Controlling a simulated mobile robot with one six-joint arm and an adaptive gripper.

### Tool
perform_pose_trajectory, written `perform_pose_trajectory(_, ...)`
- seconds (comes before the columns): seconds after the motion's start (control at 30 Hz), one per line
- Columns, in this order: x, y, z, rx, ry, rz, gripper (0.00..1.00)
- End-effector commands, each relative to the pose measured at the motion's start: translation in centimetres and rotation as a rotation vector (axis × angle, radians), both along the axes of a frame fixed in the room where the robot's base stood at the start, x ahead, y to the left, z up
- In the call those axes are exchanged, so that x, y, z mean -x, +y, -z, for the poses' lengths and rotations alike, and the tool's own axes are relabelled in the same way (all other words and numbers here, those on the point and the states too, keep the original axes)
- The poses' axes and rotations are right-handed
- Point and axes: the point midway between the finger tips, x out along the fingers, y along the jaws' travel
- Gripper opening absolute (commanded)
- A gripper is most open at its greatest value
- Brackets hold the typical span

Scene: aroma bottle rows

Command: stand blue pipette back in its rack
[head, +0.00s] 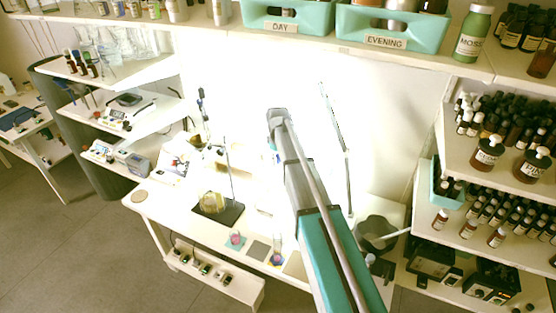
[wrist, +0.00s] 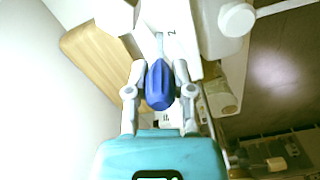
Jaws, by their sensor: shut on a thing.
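In the wrist view the blue pipette (wrist: 159,86) sits between the two fingers of my gripper (wrist: 160,72), which are shut on its blue body. Its thin pale end points away from me, toward white parts. One white part (wrist: 172,20) bears a mark like a "2". I cannot tell whether these white parts belong to the rack, or whether the pipette touches them. In the head view my arm reaches over the bench toward the bright back wall and hides what lies behind it. I cannot make out the rack for certain there.
The white bench (head: 150,213) holds a dark-based stand (head: 218,211) and small glassware on coloured mats. A dark bin (head: 376,233) stands right of my arm. Bottle shelves (head: 500,185) rise at the right. A high shelf with teal trays (head: 288,17) crosses above.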

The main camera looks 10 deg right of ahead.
Motion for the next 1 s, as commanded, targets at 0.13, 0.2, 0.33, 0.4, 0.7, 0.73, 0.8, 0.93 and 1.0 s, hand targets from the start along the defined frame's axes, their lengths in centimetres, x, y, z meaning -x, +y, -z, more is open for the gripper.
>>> perform_pose_trajectory(0.13,0.0,-0.02,0.44,0.0,0.0,0.0,0.2)
perform_pose_trajectory(0.2,0.0,-0.02,0.58,0.0,0.0,0.0,0.2)
perform_pose_trajectory(0.33,0.0,-0.03,0.82,0.0,0.0,0.0,0.2)
perform_pose_trajectory(0.4,0.0,-0.03,0.88,0.0,0.0,0.0,0.2)
perform_pose_trajectory(0.7,0.0,-0.04,0.88,0.0,0.0,0.0,0.2)
perform_pose_trajectory(0.73,0.0,-0.04,0.88,0.0,0.0,0.0,0.2)
perform_pose_trajectory(0.8,0.0,-0.03,0.88,0.0,0.0,0.0,0.42)
perform_pose_trajectory(0.93,0.0,-0.03,0.88,0.0,0.0,0.0,0.66)
perform_pose_trajectory(1.0,0.0,-0.02,0.88,0.0,0.0,0.0,0.71)
